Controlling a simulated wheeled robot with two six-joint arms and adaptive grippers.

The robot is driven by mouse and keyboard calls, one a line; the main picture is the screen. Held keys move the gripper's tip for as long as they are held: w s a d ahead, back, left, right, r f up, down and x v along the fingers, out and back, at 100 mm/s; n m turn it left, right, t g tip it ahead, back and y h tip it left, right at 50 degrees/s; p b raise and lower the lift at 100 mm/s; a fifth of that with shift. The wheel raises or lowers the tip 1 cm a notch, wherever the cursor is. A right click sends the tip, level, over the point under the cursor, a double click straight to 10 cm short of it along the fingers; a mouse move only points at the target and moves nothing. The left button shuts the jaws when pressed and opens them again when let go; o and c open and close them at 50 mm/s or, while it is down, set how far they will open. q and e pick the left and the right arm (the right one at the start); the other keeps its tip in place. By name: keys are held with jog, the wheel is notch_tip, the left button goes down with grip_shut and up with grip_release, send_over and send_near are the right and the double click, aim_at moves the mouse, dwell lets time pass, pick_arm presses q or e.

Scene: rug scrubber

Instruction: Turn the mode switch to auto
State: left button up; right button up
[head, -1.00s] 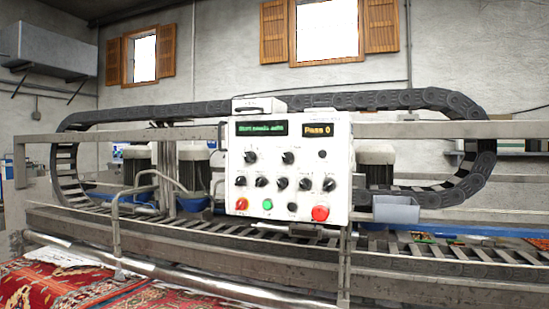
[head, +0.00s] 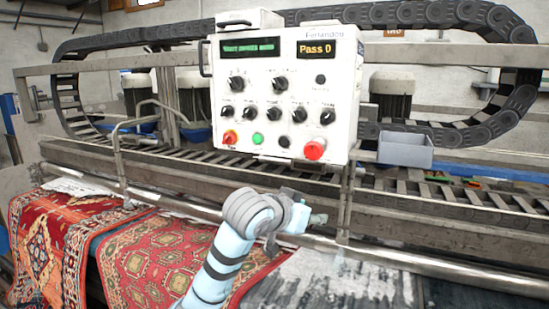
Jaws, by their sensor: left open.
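The white control panel (head: 345,105) stands upright on the machine, facing me. A green text display (head: 250,47) and an orange display (head: 316,49) reading "Pass 0" are above. My left gripper (head: 318,218) is open and empty, below the panel and apart from it. My right gripper is out of view.
A grey bin (head: 405,150) is at the panel's right. A metal rail (head: 400,256) and patterned rugs (head: 150,262) lie below. Space before the panel is clear.

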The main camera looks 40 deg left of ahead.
pick_arm(q)
jog(key=s+a+r+t, duration=0.1)
jog(key=s+r, duration=0.2)
jog(key=r, duration=0.4)
jog(key=s+a+r+n+t+y, duration=0.1)
jog(key=s+r, duration=0.1)
jog(key=r, duration=0.4)
jog(key=s+a+r+t, duration=0.1)
jog(key=s+r, duration=0.2)
jog(key=r, duration=0.4)
jog(key=n+t+y+b, duration=0.1)
jog(key=n+t+y, duration=0.1)
send_near(275, 83)
jog(key=p+x, duration=0.2)
jog(key=x, duration=0.6)
jog(key=shift+w+a+r+p, duration=0.1)
jog(key=shift+w+r+p, duration=0.1)
jog(key=shift+p, duration=0.15)
jog(key=shift+w+a+f, duration=0.1)
jog(key=shift+w, duration=0.05)
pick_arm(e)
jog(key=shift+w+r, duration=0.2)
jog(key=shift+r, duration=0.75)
pick_arm(q)
jog(key=shift+w, duration=0.1)
